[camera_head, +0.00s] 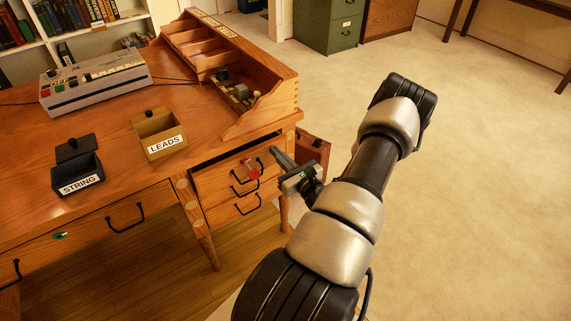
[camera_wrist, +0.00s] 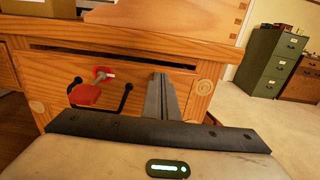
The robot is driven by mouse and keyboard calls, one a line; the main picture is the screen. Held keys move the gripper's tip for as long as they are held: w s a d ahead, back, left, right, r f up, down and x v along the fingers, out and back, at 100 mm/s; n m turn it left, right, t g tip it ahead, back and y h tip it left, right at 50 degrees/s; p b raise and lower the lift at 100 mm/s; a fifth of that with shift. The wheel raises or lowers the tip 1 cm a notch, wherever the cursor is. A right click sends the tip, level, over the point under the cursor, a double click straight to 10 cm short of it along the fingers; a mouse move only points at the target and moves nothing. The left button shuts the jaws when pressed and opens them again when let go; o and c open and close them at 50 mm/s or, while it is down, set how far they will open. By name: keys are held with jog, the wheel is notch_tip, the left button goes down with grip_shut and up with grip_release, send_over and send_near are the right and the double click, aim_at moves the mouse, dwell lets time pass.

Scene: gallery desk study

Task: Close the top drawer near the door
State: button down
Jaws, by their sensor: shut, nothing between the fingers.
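The top drawer (camera_head: 215,181) is in the right-hand pedestal of the wooden desk, above other drawers. Its front also shows in the wrist view (camera_wrist: 60,73), with a black bar handle (camera_wrist: 127,100). A dark gap runs above its front; I cannot tell whether it is fully flush. A red tag (camera_wrist: 86,95) hangs at the front, below a small red and metal piece. My gripper (camera_head: 277,154) is shut and empty. Its fingers (camera_wrist: 160,80) point at the right part of the drawer front, right of the handle. I cannot tell whether they touch it.
Another wooden panel with a dark handle (camera_head: 317,148) juts out beyond the desk's right end. A LEADS box (camera_head: 160,138), a STRING box (camera_head: 78,170) and a grey device (camera_head: 95,90) stand on the desk. A green cabinet (camera_head: 330,22) is behind. The carpet (camera_head: 490,180) at right is clear.

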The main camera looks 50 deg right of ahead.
aim_at(269, 142)
jog(key=shift+w, duration=0.3)
jog(key=x, duration=0.4)
jog(key=shift+w+d+r, duration=0.1)
jog(key=shift+w+r, duration=0.05)
jog(key=shift+w, duration=0.15)
